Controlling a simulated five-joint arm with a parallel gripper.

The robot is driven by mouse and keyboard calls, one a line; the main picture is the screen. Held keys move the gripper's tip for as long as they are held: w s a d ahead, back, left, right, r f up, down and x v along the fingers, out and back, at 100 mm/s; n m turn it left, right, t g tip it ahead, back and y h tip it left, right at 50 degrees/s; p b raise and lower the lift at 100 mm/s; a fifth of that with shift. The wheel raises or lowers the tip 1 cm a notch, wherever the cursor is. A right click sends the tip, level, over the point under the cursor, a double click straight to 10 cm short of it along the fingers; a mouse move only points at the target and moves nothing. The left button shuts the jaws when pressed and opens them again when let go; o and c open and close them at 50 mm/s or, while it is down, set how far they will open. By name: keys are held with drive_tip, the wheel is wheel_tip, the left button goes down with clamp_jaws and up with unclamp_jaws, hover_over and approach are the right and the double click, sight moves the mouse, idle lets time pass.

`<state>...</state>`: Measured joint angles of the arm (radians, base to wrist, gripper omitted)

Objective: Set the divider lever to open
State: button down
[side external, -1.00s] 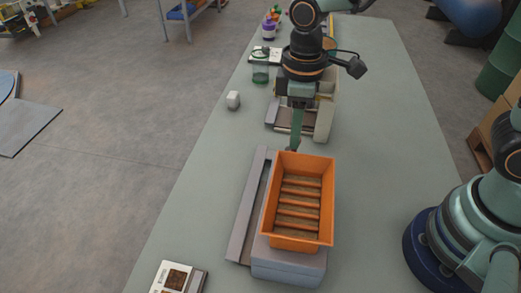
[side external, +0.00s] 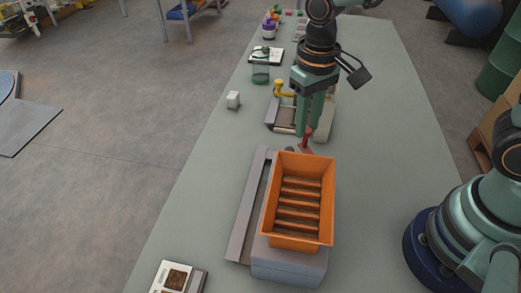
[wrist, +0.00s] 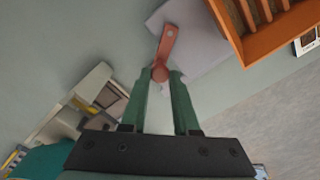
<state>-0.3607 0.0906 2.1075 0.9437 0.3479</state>
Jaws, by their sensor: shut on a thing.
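The red divider lever (side external: 306,143) stands at the far end of the filler's grey base (side external: 290,268), behind the orange hopper (side external: 297,246). In the side view it leans to the right, its upper end between my fingers. My gripper (side external: 307,132) points down over the lever.
A beige-grey box-like unit (side external: 325,130) stands close behind my gripper. A card with a brown picture (side external: 178,279) lies at the front left. The bench (side external: 375,160) right of the hopper is clear.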

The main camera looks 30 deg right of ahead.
sight(309, 128)
drive_tip(key=shift+d+m, duration=0.15)
drive_tip(key=shift+m, duration=0.25)
drive_tip(key=c, duration=0.7)
unclamp_jaws()
drive_tip(key=shift+o, duration=0.2)
wheel_tip(309, 128, up, 12)
drive_tip(key=shift+s+d+r, duration=0.1)
drive_tip(key=s+d+f+t, duration=0.1)
drive_tip(key=s+d+t, duration=0.1)
drive_tip(key=d, duration=0.4)
drive_tip(key=s+d+f+t, duration=0.1)
drive_tip(key=d+t, duration=0.2)
drive_tip(key=d, duration=0.2)
drive_tip(key=shift+s+d+n+t, duration=0.3)
drive_tip(key=shift+s+d, duration=0.05)
drive_tip(key=shift+d, duration=0.05)
